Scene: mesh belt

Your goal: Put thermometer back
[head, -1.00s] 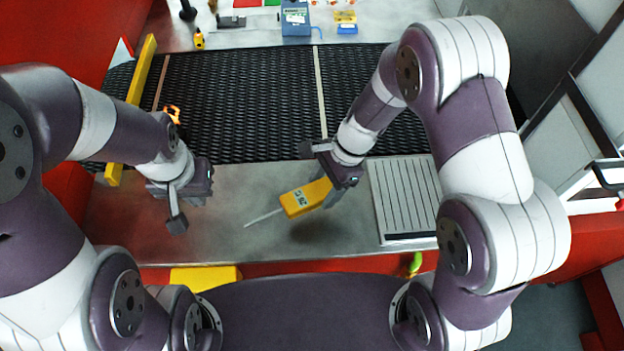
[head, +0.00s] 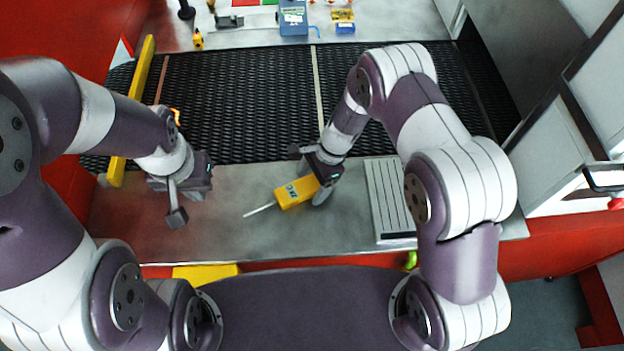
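The thermometer (head: 298,191) is a yellow box with a small display and a thin pale probe pointing lower left. It is over the grey metal counter in front of the mesh belt. My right gripper (head: 323,190) is at its right end and appears shut on it; the fingertips are partly hidden. I cannot tell whether the thermometer touches the counter. My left gripper (head: 196,188) is above the counter's left part, apart from the thermometer, with nothing visible in it. Its fingers are too unclear to tell open from shut.
The black mesh belt (head: 240,105) runs behind the counter (head: 240,235). A grooved pale panel (head: 388,195) lies right of the thermometer. A yellow bar (head: 143,85) stands at the belt's left. A blue device (head: 293,18) and small items stand on the back surface. The counter's middle is clear.

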